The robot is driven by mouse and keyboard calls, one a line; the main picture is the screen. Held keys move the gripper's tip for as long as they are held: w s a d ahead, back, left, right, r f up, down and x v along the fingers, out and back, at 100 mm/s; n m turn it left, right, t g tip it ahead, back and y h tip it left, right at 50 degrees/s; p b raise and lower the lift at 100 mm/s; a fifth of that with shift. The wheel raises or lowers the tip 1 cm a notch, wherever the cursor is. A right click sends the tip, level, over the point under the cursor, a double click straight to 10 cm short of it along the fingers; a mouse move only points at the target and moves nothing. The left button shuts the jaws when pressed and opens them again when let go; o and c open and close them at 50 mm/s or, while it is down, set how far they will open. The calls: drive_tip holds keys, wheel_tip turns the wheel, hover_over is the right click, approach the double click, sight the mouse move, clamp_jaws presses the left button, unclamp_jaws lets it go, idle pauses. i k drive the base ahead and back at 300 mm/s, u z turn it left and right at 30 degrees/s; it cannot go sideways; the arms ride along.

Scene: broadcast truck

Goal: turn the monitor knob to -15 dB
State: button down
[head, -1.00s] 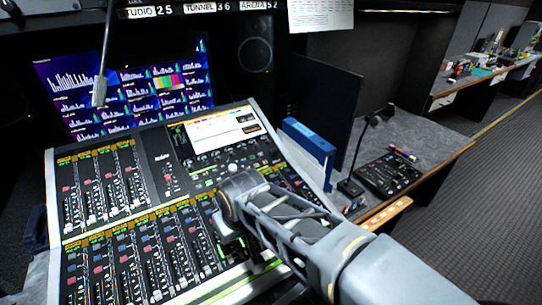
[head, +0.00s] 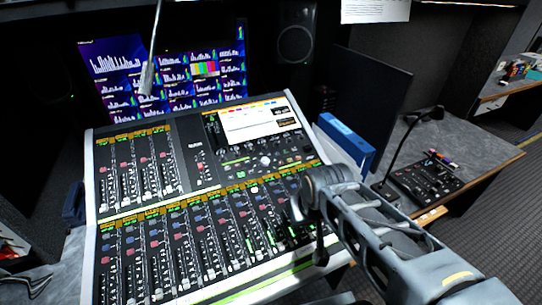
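The audio mixing console (head: 90,205) fills the middle of the head view, tilted, with rows of faders and a bright display (head: 255,120). A pale round knob (head: 265,161) stands out below the display, among smaller controls; it may be the monitor knob, but no label or dB marking is readable. My arm comes in from the lower right. My gripper (head: 306,222) hangs over the console's right part, lower in the picture than the pale knob and to its right, apart from it. Its fingers are small and dark, so their opening is unclear.
A multi-picture screen (head: 165,78) stands behind the console, with a thin microphone arm (head: 152,60) in front. A blue binder (head: 346,140) and dark panel (head: 372,98) stand right of the console. A gooseneck lamp or microphone (head: 408,145) and small control box (head: 426,176) occupy the side desk.

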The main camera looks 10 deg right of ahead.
sight(265, 161)
drive_tip(key=u, duration=1.75)
drive_tip(key=k, duration=0.5)
drive_tip(key=z, duration=1.4)
drive_tip(key=i, duration=0.5)
drive_tip(key=u, duration=0.05)
